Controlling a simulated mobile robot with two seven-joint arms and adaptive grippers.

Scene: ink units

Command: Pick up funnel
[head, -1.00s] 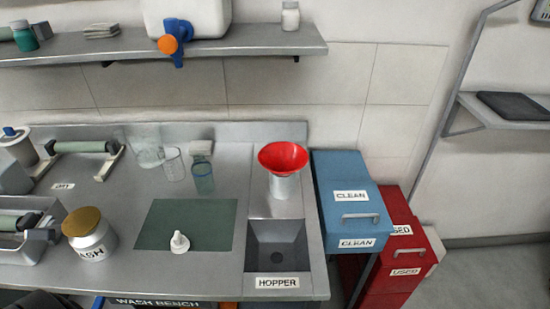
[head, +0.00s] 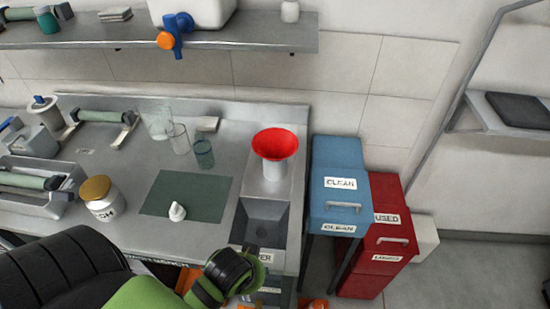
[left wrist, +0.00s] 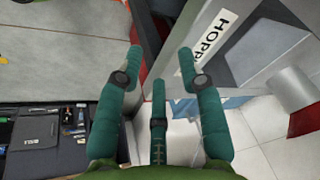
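The red funnel (head: 275,144) sits mouth up at the back right of the bench, on top of a pale grey cylinder (head: 275,170) behind the hopper sink (head: 262,217). My left arm reaches in from the bottom left of the head view; its wrist end is in front of the bench by the hopper label, well short of the funnel. In the left wrist view my left gripper (left wrist: 160,66) has its green fingers spread, open and empty, near the hopper label (left wrist: 212,38). My right gripper is not in view.
A blue CLEAN cabinet (head: 338,180) and a red USED cabinet (head: 385,262) stand right of the bench. A shelf (head: 250,40) hangs above.

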